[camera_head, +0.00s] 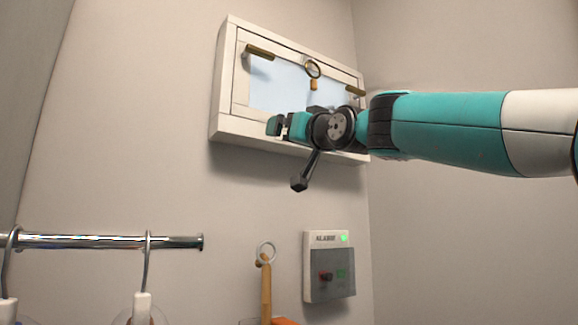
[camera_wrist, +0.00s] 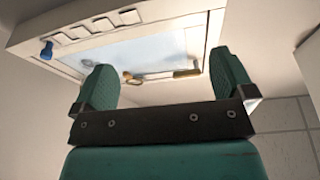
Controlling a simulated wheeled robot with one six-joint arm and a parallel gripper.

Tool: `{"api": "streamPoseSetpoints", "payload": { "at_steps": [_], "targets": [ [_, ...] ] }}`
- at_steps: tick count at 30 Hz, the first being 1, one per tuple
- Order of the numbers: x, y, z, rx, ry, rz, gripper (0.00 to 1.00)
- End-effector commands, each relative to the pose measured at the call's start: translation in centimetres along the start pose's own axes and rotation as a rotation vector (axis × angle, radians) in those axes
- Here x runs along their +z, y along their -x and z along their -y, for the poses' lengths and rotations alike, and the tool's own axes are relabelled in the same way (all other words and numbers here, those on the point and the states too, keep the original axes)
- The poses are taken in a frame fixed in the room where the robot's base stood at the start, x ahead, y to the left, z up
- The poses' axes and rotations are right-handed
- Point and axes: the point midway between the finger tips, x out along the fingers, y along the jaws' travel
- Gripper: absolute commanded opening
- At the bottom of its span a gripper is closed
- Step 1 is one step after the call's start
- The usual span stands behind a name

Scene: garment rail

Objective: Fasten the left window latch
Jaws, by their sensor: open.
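The left window latch (camera_head: 260,52) is a brass bar at the upper left of the white-framed window (camera_head: 226,85) in the head view. A second brass latch (camera_head: 355,92) is at the window's right side. My gripper (camera_head: 285,126) is open and empty, in front of the lower part of the window and below the left latch. In the wrist view the open fingers (camera_wrist: 162,78) stand apart, and a brass latch (camera_wrist: 187,72) shows between them, farther off. I cannot tell for certain which latch that is. My arm hides part of the window's lower right.
A blue knob (camera_wrist: 46,50) is on the frame in the wrist view. Below are an alarm box (camera_head: 329,266), a wooden stick with a ring (camera_head: 266,285) and a chrome rail (camera_head: 110,241). The wall left of the window is clear.

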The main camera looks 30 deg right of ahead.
Motion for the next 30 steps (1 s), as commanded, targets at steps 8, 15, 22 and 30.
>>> {"api": "streamPoseSetpoints", "payload": {
  "at_steps": [8, 15, 22, 30],
  "targets": [
    [5.0, -0.6, -0.3, 0.008, -0.007, 0.116, 1.00],
    [6.7, -0.7, -0.4, 0.012, -0.009, 0.156, 1.00],
    [6.8, -0.7, -0.4, 0.012, -0.009, 0.160, 1.00],
    [6.8, -0.7, -0.4, 0.012, -0.009, 0.159, 1.00]
  ]
}}
